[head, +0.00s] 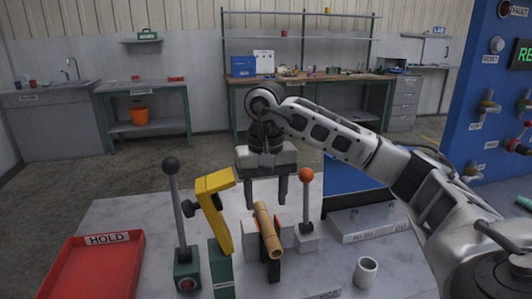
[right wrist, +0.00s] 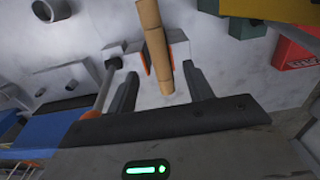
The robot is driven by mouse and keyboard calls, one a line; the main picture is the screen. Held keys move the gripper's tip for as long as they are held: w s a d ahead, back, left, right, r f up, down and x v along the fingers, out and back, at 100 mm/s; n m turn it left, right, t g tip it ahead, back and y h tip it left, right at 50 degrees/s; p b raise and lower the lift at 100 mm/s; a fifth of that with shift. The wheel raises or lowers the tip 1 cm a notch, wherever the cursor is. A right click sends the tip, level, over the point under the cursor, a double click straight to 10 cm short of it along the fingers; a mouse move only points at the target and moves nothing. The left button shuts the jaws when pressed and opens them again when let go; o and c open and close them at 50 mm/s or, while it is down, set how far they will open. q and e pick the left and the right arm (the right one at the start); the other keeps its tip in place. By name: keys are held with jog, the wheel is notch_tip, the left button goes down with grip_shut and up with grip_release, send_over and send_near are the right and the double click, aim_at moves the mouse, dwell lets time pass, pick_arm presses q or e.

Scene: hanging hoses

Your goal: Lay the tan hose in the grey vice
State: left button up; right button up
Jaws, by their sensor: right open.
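The tan hose (head: 266,230) is a short, stiff-looking length pointing towards me on the white table. It lies across the grey vice (head: 287,232), in line with the gap between its orange-edged jaws; how deep it sits is unclear. The hose also shows in the right wrist view (right wrist: 154,40), over the vice (right wrist: 178,50). My right gripper (head: 266,202) is open and empty, just above and behind the hose's far end. Its fingers (right wrist: 160,76) point down on either side of the hose's line, apart from it. My left gripper is out of view.
A yellow bracket (head: 216,205) and a black-knobbed lever (head: 178,210) stand left of the vice. An orange-knobbed lever (head: 306,210) stands close on its right. A red HOLD tray (head: 95,265) is at left, a white cup (head: 366,271) at right. A blue panel (head: 480,60) rises far right.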

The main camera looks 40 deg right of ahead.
aim_at(266, 223)
pick_arm(q)
jog(key=p, duration=0.2)
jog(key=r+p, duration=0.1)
jog(key=p, duration=0.1)
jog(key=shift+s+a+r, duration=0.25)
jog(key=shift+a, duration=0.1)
pick_arm(e)
notch_tip(266, 223, up, 11)
jog(key=shift+f, duration=0.15)
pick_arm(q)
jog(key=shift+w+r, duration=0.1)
